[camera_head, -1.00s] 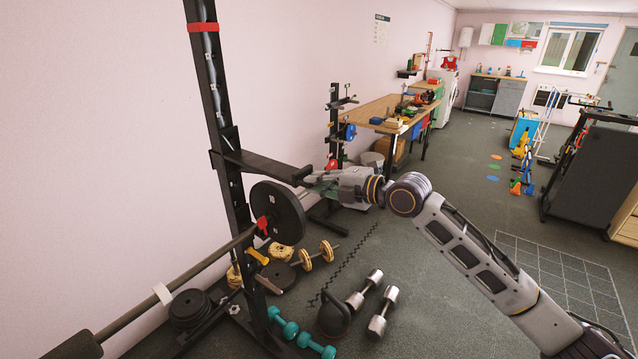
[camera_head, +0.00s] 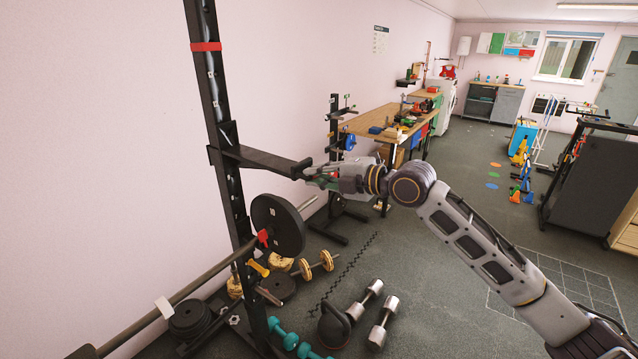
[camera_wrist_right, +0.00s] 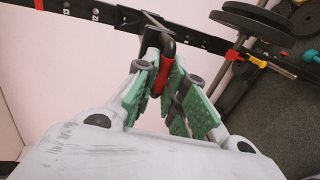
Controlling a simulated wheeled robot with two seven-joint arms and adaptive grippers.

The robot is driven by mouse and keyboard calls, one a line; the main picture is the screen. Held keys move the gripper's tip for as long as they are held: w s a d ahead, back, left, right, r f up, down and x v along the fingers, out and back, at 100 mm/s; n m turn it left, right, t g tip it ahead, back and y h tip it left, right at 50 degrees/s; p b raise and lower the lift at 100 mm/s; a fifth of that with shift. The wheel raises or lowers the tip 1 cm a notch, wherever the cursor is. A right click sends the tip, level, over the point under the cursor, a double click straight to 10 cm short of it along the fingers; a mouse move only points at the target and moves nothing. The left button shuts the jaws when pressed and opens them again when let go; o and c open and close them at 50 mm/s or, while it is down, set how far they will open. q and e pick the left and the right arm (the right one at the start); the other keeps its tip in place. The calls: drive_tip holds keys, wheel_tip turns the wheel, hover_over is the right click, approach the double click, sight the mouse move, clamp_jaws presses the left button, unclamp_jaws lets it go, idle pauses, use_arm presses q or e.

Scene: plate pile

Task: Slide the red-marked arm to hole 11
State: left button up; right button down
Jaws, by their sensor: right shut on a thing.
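The red-marked arm (camera_head: 265,161) is a dark bar that juts out level from the black perforated upright (camera_head: 222,130) of the rack. My right gripper (camera_head: 322,176) is at its outer end. In the right wrist view the green finger pads of my right gripper (camera_wrist_right: 165,92) are closed around the red part of the arm (camera_wrist_right: 164,72). A red band (camera_head: 206,46) is around the upright, well above the arm. My left gripper is out of view.
A barbell with a black weight plate (camera_head: 278,225) rests on the rack below the arm. Dumbbells (camera_head: 368,300) and a kettlebell (camera_head: 334,325) lie on the floor in front. A wooden workbench (camera_head: 375,122) stands behind. The wall above the arm is clear.

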drive_tip(key=shift+r, duration=0.65)
drive_tip(key=c, duration=1.5)
unclamp_jaws()
drive_tip(key=shift+f, duration=0.1)
drive_tip(key=shift+d, duration=0.1)
drive_tip(key=shift+v, duration=5.95)
